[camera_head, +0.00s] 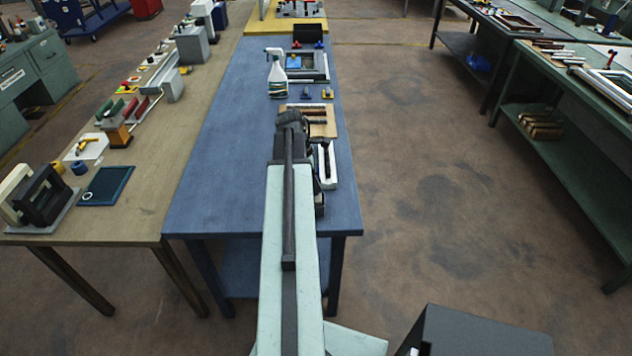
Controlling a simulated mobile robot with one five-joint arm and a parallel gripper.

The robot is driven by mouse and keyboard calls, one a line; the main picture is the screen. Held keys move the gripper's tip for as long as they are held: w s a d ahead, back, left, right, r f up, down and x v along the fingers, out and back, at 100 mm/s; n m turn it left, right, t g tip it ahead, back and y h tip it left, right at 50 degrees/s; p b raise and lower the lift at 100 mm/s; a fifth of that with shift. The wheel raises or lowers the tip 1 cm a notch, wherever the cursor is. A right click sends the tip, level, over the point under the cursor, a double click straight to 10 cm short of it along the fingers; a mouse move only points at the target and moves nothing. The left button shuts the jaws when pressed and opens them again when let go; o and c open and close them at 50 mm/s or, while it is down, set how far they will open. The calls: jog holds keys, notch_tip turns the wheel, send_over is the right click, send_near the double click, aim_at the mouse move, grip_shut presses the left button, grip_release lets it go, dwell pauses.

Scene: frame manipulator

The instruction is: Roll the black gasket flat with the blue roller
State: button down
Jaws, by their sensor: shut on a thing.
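My arm reaches away over the blue table, and my gripper (290,118) is at its dark far end, beside a wooden board. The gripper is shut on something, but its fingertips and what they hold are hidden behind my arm. I cannot make out a blue roller for certain. A light frame (322,77) lies farther up the table, with a small blue piece (293,62) at its left side. A black gasket cannot be told apart at this distance. A white holder with dark parts (331,168) lies just right of my arm.
A white spray bottle (277,75) stands left of the frame. The wooden board (330,131) holds brown-handled tools, and small yellow-topped pieces (327,94) sit behind it. The blue table (225,165) is bare left of my arm. A tan table (160,185) adjoins it.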

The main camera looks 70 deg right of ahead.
jog(key=shift+r+p, duration=2.45)
jog(key=shift+r, duration=0.3)
jog(key=shift+s+f, duration=0.1)
jog(key=shift+f, duration=0.05)
